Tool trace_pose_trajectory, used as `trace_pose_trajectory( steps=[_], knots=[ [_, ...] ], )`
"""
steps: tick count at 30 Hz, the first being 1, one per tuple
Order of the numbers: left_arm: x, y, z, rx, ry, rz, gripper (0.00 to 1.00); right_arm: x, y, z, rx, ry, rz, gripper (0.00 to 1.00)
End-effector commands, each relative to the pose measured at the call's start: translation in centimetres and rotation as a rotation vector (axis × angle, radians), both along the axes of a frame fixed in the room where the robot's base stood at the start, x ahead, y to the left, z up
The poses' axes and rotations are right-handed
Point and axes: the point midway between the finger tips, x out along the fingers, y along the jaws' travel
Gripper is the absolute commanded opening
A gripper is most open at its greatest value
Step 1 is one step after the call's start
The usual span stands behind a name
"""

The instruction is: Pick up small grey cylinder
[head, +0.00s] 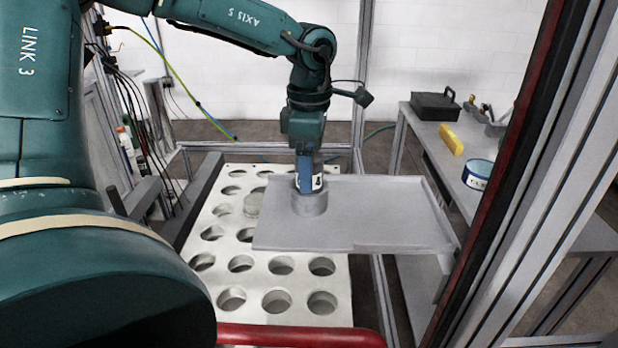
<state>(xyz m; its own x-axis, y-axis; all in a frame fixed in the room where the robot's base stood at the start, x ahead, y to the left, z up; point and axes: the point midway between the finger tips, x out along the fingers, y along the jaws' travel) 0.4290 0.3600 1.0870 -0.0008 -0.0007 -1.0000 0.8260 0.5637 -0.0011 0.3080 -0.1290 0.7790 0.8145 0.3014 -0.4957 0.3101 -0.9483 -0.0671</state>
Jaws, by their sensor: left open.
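A small grey cylinder (310,204) stands upright on the grey metal tray (370,235), near its left side. My left gripper (309,184) points straight down over the cylinder, with its blue and white fingers at the cylinder's top. It is open. The fingers overlap the cylinder's upper rim in the picture, and I cannot tell whether they touch it or reach inside it. My right gripper is not in view.
A pale plate (243,263) with rows of round holes lies left of and below the tray. A grey round piece (253,206) sits at one hole. A red bar (300,337) crosses in front. A side bench holds a black case (435,106), yellow block (451,139) and blue-white tin (477,175).

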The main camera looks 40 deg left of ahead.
Motion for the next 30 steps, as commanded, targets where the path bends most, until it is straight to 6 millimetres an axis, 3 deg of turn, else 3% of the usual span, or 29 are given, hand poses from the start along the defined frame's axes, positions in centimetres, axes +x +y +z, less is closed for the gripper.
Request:
trace_pose_trajectory(
  steps=[10,30],
  knots=[
    [0.00,0.02,-0.79,0.001,-0.001,0.000,0.69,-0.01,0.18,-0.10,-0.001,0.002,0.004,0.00],
    [0.02,0.01,-0.73,0.001,-0.001,0.000,0.14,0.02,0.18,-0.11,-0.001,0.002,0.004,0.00]
  ],
)
